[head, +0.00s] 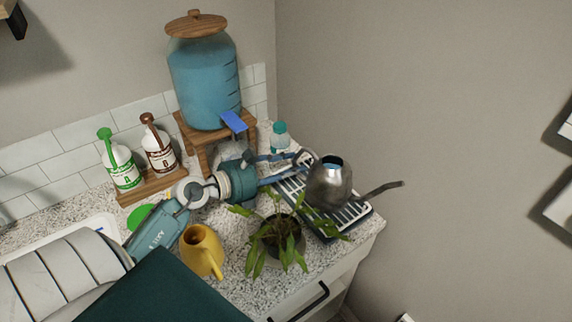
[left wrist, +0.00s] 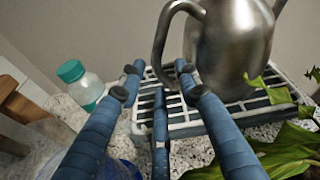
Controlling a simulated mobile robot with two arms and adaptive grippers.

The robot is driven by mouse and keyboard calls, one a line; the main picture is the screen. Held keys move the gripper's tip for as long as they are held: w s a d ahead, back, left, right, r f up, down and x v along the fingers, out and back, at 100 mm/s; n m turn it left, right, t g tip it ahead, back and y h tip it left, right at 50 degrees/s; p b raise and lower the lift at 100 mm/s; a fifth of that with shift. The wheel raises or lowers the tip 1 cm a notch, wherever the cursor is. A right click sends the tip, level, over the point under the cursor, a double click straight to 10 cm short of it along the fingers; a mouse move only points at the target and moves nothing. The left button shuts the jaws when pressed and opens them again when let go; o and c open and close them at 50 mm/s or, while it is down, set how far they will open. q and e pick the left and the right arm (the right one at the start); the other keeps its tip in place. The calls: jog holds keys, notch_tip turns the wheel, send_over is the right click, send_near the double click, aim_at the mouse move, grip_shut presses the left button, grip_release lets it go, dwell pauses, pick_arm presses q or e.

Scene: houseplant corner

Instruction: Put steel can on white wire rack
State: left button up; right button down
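The steel can (head: 328,187) is a round metal watering can with a long thin spout pointing right. It stands upright on the white wire rack (head: 354,216), which has pale bars over dark gaps. In the left wrist view the can (left wrist: 236,45) rests on the rack (left wrist: 186,122), with its curved handle toward me. My left gripper (head: 300,167) reaches in from the left, just beside the handle. In the left wrist view its fingers (left wrist: 157,72) are spread apart, with rack bars visible between them, and the handle is just beyond the tips. My right gripper is not in view.
A potted plant (head: 278,238) stands close in front of the rack, its leaves overlapping the edge. A teal-capped bottle (head: 280,138) is behind it. A blue water dispenser (head: 205,85) on a wooden stand, two white bottles and a yellow watering can (head: 201,252) are to the left.

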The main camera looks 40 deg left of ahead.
pick_arm(q)
jog(key=b+v, duration=0.3)
jog(key=v, duration=0.9)
jog(key=shift+a, duration=0.1)
